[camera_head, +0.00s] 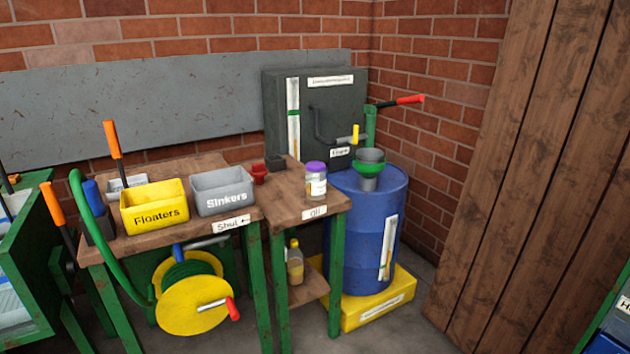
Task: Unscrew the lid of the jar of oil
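A small clear jar (316,186) with a white label stands upright on the small wooden table above the tag "oil". Its purple lid (316,167) sits on top of it. The print on the jar's label is too small to read. A bottle with yellowish content (295,262) stands on the lower shelf of the same table. Neither of my grippers shows in the head view, and nothing touches the jar.
A yellow "Floaters" bin (155,222) and a grey "Sinkers" bin (222,205) stand left of the jar. A small red object (259,173) is nearer it. Behind is a dark cabinet (350,90) with a crank.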

